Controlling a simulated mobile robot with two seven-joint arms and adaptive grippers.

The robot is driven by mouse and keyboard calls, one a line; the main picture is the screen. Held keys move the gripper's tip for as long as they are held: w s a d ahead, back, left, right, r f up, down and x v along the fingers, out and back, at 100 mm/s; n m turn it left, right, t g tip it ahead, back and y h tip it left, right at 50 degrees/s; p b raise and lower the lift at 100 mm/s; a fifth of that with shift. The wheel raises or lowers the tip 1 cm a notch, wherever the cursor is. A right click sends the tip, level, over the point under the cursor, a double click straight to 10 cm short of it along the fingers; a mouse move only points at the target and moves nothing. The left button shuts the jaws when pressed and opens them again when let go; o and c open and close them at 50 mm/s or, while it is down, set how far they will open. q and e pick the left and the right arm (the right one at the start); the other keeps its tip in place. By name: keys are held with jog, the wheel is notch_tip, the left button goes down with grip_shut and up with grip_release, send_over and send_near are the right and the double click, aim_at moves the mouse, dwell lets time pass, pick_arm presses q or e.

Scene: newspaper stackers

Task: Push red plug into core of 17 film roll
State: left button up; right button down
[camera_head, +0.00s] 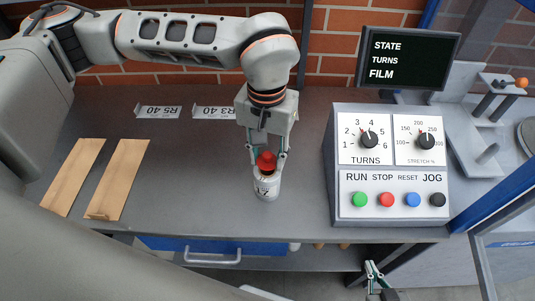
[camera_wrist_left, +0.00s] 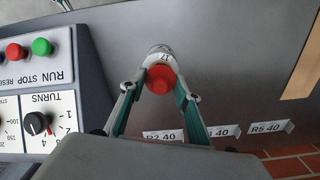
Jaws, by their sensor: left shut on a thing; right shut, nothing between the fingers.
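The white film roll marked 17 (camera_head: 266,187) stands upright on the grey bench, left of the control box. The red plug (camera_head: 266,161) is at the top of the roll, between the fingers of my left gripper (camera_head: 268,155). In the left wrist view the red plug (camera_wrist_left: 160,79) sits over the roll (camera_wrist_left: 160,52), with the left gripper (camera_wrist_left: 158,84) shut on it. How deep the plug sits in the core is hidden. My right gripper (camera_head: 374,272) is shut and empty, low in front of the bench edge.
The control box (camera_head: 390,170) with knobs and buttons stands right of the roll. Two wooden boards (camera_head: 120,178) lie at the left. Signs R5 40 (camera_head: 158,112) and R3 40 (camera_head: 213,112) stand behind. The bench between boards and roll is clear.

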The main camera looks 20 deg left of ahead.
aim_at(267, 154)
pick_arm(q)
jog(key=shift+f+b, duration=0.6)
jog(key=shift+f, duration=0.3)
jog(key=o, duration=0.9)
jog(key=shift+c, duration=0.2)
jog(key=shift+r, duration=0.1)
notch_tip(267, 154, up, 12)
jog(key=shift+f, duration=0.1)
dwell(0.4)
